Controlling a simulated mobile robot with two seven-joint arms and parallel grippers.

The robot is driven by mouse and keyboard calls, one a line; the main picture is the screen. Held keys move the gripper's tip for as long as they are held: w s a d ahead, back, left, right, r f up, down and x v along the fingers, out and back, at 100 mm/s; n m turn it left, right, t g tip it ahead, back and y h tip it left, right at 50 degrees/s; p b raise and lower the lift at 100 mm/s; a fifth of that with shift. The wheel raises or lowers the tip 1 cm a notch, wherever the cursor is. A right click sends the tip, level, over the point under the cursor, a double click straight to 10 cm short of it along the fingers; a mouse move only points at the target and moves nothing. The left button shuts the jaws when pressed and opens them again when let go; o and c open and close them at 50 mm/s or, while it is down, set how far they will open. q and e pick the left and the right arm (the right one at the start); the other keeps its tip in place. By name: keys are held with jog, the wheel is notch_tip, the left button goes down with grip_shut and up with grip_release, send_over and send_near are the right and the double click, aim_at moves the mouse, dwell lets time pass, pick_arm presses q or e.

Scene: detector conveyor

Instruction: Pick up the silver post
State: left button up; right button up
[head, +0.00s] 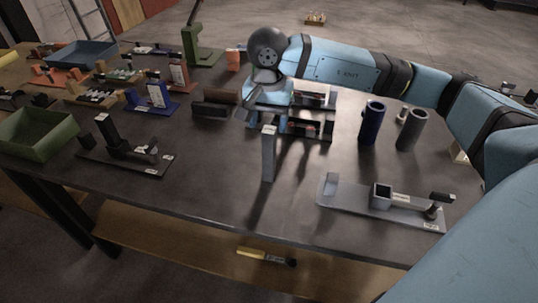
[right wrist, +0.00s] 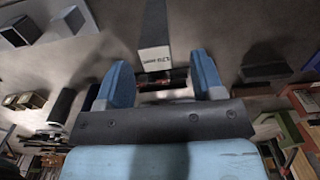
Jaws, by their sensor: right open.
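The silver post (head: 268,157) stands upright near the middle of the dark table in the head view, with a white label at its top. My right gripper (head: 262,112) is at the post's upper end and partly hides what lies behind it. In the right wrist view the post (right wrist: 153,25) shows its labelled end between and just beyond the two blue fingers of my right gripper (right wrist: 162,72). The fingers are open with a gap on both sides of the post. My left gripper is not in view.
A base plate with a square socket (head: 381,195) lies right of the post. A blue cylinder (head: 372,122) and a grey cylinder (head: 411,128) stand behind it. A green tray (head: 38,135) and several fixtures fill the left. The table front before the post is clear.

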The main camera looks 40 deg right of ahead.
aim_at(269, 129)
jog(key=f, duration=0.4)
jog(key=shift+s+f, duration=0.25)
jog(key=shift+f, duration=0.05)
grip_shut()
jog(key=shift+r, duration=0.15)
